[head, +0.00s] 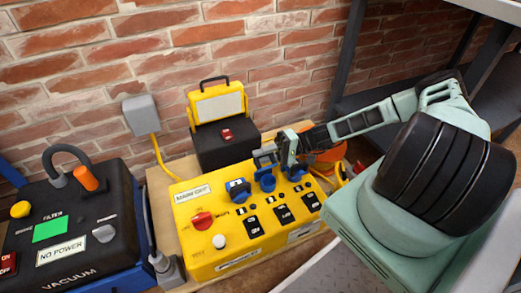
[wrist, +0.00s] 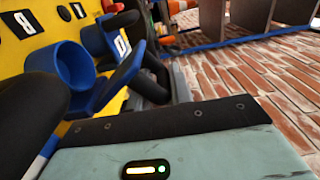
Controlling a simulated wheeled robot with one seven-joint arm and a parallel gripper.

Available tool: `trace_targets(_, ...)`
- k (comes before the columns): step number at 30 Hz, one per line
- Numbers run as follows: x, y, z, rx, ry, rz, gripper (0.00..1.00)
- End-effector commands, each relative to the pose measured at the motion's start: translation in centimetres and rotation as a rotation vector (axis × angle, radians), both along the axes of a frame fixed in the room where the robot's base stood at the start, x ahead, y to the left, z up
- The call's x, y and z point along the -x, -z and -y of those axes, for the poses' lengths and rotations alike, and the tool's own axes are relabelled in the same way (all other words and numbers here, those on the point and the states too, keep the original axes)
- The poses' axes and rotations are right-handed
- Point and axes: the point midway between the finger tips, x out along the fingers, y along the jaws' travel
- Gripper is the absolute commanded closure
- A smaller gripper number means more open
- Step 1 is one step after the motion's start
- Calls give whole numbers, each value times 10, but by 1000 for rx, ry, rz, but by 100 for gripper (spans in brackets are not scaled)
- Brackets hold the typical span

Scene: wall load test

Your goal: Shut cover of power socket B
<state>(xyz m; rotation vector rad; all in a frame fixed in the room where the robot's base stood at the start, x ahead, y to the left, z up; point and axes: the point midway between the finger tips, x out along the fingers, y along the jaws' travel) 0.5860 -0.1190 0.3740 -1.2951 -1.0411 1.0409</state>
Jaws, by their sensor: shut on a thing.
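The yellow power box (head: 225,240) carries three blue sockets in a row. Socket B (head: 265,181) is the middle one; its blue ring and the B label (wrist: 24,21) show in the wrist view. Its blue cover (wrist: 118,82) stands open, tilted away from the ring. My gripper (head: 275,158) is over the socket row, shut on the cover of socket B; its dark fingers partly hide the cover, and the exact contact is hard to see. The left socket (head: 237,189) and the right socket (head: 292,170) are beside it.
A black vacuum unit (head: 75,225) stands at the left. A work lamp on a black case (head: 225,145) stands behind the box, near the brick wall. A yellow cable (head: 160,160) runs from the grey wall outlet (head: 141,115). A dark shelf frame (head: 345,70) is at the right.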

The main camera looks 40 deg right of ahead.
Motion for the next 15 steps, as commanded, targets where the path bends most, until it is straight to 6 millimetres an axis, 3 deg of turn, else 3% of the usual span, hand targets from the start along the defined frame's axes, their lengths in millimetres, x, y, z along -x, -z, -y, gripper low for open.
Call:
trace_targets(1,1,-10,1,-12,-2,22,100)
trace_targets(15,5,-9,0,0,-4,79,100)
